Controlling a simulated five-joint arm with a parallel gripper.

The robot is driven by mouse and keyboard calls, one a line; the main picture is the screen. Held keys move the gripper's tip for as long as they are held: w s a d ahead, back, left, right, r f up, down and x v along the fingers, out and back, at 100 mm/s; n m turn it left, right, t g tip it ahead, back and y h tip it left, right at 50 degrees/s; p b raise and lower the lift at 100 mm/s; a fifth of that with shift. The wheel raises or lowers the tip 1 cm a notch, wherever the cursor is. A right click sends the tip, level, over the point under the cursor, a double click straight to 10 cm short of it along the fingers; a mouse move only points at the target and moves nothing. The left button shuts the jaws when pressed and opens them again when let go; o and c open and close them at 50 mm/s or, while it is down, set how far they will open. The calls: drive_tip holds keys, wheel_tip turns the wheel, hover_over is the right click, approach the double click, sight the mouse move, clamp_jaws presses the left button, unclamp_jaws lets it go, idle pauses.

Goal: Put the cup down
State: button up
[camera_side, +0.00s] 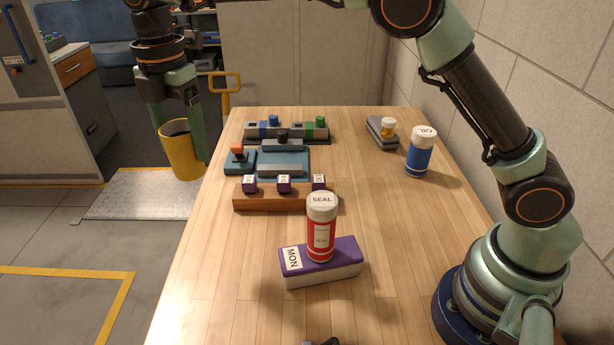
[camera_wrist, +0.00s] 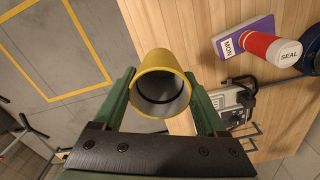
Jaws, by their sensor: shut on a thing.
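A yellow cup (camera_side: 183,155) hangs in my gripper (camera_side: 180,130) at the left of the side view, mouth up and slightly tilted in the picture. My gripper is shut on it, with one green finger on each side. In the side view the cup appears left of the table's left edge, against the grey floor. In the wrist view the cup (camera_wrist: 160,70) sits between the fingers, and I look into its dark, empty-looking inside. The wooden table (camera_side: 400,240) runs to the right of it.
A red SEAL bottle (camera_side: 321,235) stands on or against a purple MON block (camera_side: 345,255). A wooden rack (camera_side: 270,202) with purple cubes, a teal fixture (camera_side: 283,163) and a blue OIL bottle (camera_side: 419,155) stand farther back. The table's front left is clear.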

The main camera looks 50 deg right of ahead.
drive_tip(key=shift+w+d+f, duration=0.15)
drive_tip(key=shift+w+f, duration=0.1)
wheel_tip(320, 180, down, 20)
drive_tip(key=shift+r, duration=0.2)
drive_tip(key=shift+f, duration=0.1)
drive_tip(key=o, duration=1.2)
drive_tip(key=shift+o, duration=0.2)
